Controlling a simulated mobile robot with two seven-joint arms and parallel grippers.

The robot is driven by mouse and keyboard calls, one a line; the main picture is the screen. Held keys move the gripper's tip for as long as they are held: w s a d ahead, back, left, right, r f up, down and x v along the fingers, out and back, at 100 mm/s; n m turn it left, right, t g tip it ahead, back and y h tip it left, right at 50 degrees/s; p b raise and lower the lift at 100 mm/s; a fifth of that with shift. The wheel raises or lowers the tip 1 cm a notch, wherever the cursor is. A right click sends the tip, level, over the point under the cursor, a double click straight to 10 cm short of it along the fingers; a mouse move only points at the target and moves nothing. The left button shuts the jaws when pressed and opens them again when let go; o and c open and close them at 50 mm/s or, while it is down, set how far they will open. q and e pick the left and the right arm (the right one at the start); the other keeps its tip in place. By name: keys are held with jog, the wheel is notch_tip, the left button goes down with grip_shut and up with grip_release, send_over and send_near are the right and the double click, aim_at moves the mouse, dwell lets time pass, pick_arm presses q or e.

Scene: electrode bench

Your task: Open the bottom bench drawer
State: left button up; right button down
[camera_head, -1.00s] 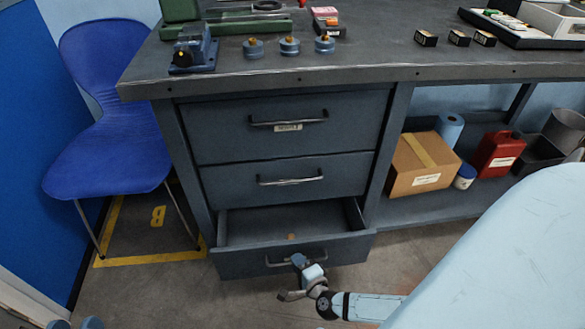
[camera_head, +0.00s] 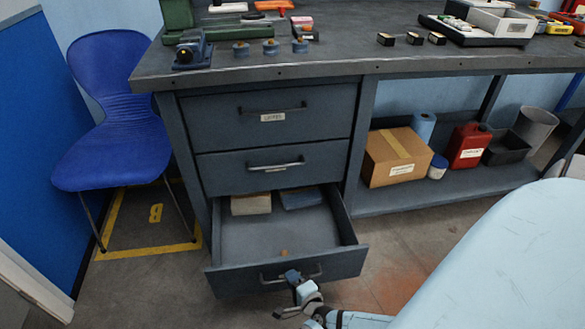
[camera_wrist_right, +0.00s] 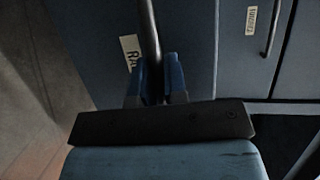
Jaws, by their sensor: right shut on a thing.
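The bottom bench drawer (camera_head: 235,280) is pulled well out from the dark grey bench. Inside are a tan block-like item (camera_head: 251,204), a dark blue-grey item (camera_head: 301,198) at the back, and a small orange-brown piece near the front. My right gripper (camera_head: 292,276) is at the drawer's bar handle (camera_head: 316,271). In the right wrist view its two blue fingers (camera_wrist_right: 157,85) are shut around the bar handle (camera_wrist_right: 148,35), beside a partly hidden white label. My left gripper is not in view.
Two upper drawers, the top (camera_head: 270,113) and the middle (camera_head: 275,166), are closed. A blue chair (camera_head: 115,130) stands left of the bench. A cardboard box (camera_head: 397,158) and a red canister (camera_head: 466,147) sit on the lower shelf. Floor shows in front of the drawer.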

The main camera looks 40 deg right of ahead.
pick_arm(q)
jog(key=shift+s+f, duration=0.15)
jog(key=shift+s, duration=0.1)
pick_arm(e)
jog(key=shift+s+a, duration=0.15)
jog(key=shift+a, duration=0.1)
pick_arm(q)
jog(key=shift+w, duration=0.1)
pick_arm(e)
jog(key=c, duration=1.3)
grip_release()
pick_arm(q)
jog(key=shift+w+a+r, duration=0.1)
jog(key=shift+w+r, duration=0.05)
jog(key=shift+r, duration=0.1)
pick_arm(e)
jog(key=shift+o, duration=0.5)
